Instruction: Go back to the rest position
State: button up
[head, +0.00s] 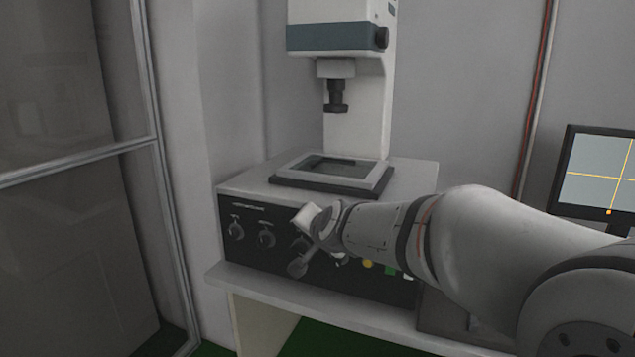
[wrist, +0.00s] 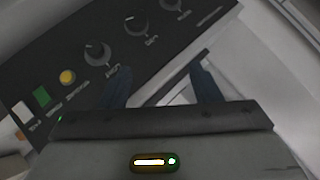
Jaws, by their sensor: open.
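My arm reaches in from the right in the head view. My gripper (head: 308,243) is in front of the dark control panel (head: 250,252) of the testing machine (head: 410,172), close to its knobs. The wrist view shows my gripper (wrist: 162,82) with its two dark fingers spread apart and nothing seen between them. In that view the panel's knobs (wrist: 97,53) lie just beyond the fingers, apart from them as far as I can tell. In the head view my gripper and wrist hide part of the panel's middle.
The machine stands on a light table (head: 350,318) against a grey wall. Its column and head (head: 335,38) rise above a framed plate (head: 330,172). A yellow button (head: 368,263) and a green button (head: 390,269) are below my arm. A monitor (head: 597,175) is at right, a glass-panelled frame (head: 80,155) at left.

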jog(key=s+d+f+n+g+h+p, duration=0.1)
jog(key=s+d+n+g+p, duration=0.1)
jog(key=s+d, duration=0.3)
jog(key=s+d+f+n+g+h+p, duration=0.1)
jog(key=s+d+g+p, duration=0.2)
jog(key=s, duration=1.1)
jog(key=s+d+f+n+g+h+p, duration=0.1)
jog(key=s+d+g, duration=0.3)
jog(key=s+d, duration=0.4)
jog(key=shift+s+d+f+n+h+p, duration=0.25)
jog(key=shift+s+n+h+p, duration=0.25)
jog(key=shift+s+n+p, duration=0.4)
jog(key=shift+c, duration=0.4)
